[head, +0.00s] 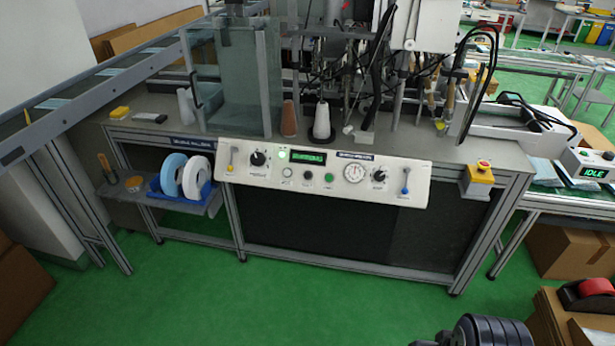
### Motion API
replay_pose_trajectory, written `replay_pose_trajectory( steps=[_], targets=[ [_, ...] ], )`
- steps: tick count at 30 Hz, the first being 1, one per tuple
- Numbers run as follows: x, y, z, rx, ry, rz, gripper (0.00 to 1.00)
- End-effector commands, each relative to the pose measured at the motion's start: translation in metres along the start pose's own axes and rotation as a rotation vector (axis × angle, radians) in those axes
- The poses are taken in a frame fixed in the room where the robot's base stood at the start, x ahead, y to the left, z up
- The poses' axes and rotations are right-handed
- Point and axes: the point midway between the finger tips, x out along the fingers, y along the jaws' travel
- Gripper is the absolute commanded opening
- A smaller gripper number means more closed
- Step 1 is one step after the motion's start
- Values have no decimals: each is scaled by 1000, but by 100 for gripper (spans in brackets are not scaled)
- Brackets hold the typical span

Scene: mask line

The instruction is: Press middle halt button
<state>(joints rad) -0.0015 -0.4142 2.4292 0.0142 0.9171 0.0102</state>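A white sloped control panel (233,154) runs along the front of the machine bench. Its lower row has three small round buttons: a pale one (288,172), a dark one (308,176) in the middle and a green one (329,177). Their labels are too small to read. A red mushroom button (483,164) sits on a yellow box (481,175) at the bench's right front, apart from the panel. A dark ribbed part of my arm shows at the bottom edge, right of centre, well short of the panel. My gripper's fingers are not visible.
Green floor (260,305) before the bench is clear. Cardboard boxes (565,252) stand at right, near a display reading IDLE (594,173).

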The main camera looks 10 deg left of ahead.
Motion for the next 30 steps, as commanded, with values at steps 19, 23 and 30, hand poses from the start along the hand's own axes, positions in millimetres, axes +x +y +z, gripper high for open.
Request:
replay_pose_trajectory(
  steps=[19,23,30],
  targets=[
    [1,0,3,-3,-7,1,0],
    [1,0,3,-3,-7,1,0],
    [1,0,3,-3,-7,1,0]
  ],
)
